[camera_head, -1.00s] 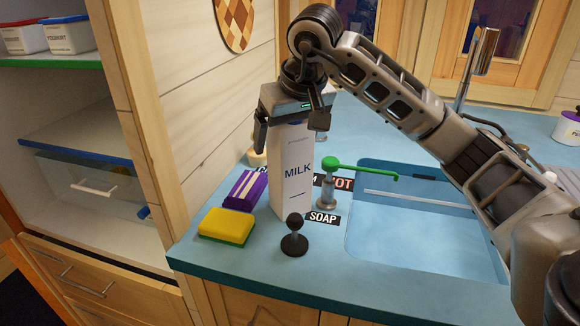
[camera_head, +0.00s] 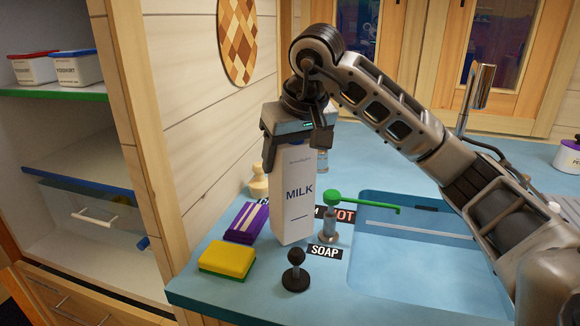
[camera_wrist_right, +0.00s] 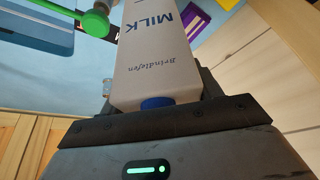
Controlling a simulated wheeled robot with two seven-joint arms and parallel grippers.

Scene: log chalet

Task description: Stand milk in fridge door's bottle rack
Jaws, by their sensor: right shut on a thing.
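The milk carton (camera_head: 296,200) is tall and white with blue "MILK" lettering. It is upright at the left end of the blue counter, beside the soap pump. My right gripper (camera_head: 298,142) points down and is shut on the carton's top. In the right wrist view the milk carton (camera_wrist_right: 165,55) sits between the fingers of my right gripper (camera_wrist_right: 155,110), its blue cap near the palm. I cannot tell whether its base touches the counter. The open fridge (camera_head: 70,140) at the left shows shelves and a clear drawer. Its door's bottle rack is not visible. My left gripper is not in view.
The soap pump (camera_head: 331,215) with a green spout and the sink (camera_head: 420,255) are right of the carton. A yellow-green sponge (camera_head: 228,258), purple cloth (camera_head: 247,222) and black knob-topped item (camera_head: 295,272) stand close by. Yoghurt tubs (camera_head: 75,67) are on the fridge's top shelf.

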